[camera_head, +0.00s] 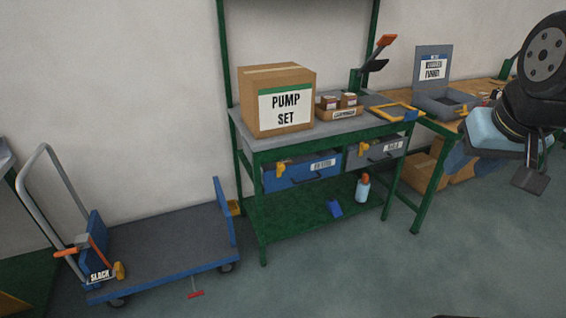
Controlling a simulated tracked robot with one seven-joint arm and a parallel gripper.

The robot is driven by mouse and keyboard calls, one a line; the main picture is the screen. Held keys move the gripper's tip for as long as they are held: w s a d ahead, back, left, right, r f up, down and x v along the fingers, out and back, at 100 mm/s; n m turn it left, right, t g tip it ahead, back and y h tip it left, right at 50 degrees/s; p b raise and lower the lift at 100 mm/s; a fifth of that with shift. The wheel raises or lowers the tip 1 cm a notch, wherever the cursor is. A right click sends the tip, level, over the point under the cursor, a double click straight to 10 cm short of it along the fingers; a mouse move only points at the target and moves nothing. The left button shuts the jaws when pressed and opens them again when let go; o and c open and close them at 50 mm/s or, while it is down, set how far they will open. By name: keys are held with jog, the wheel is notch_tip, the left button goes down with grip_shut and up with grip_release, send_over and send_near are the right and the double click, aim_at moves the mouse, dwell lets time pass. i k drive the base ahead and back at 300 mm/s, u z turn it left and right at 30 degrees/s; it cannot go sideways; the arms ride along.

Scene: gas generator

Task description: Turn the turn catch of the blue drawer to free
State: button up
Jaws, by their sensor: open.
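The blue drawer (301,172) is under the left half of the grey-topped green bench, with a dark handle and a white label. It looks closed. A yellow turn catch (281,169) is at the upper left of its front; its exact angle is too small to tell. My gripper (528,172) is at the right edge of the view, raised in front of the wooden table, well to the right of the drawer. It is open and appears empty. Part of it is hidden behind my arm.
A grey drawer (381,152) with its own yellow catch (364,150) is beside the blue one. A "PUMP SET" box (278,98) stands on the bench. A blue trolley (165,248) stands at left.

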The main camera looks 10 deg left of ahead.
aim_at(281, 167)
jog(key=z, duration=0.1)
jog(key=i, duration=1)
jog(key=u, duration=0.1)
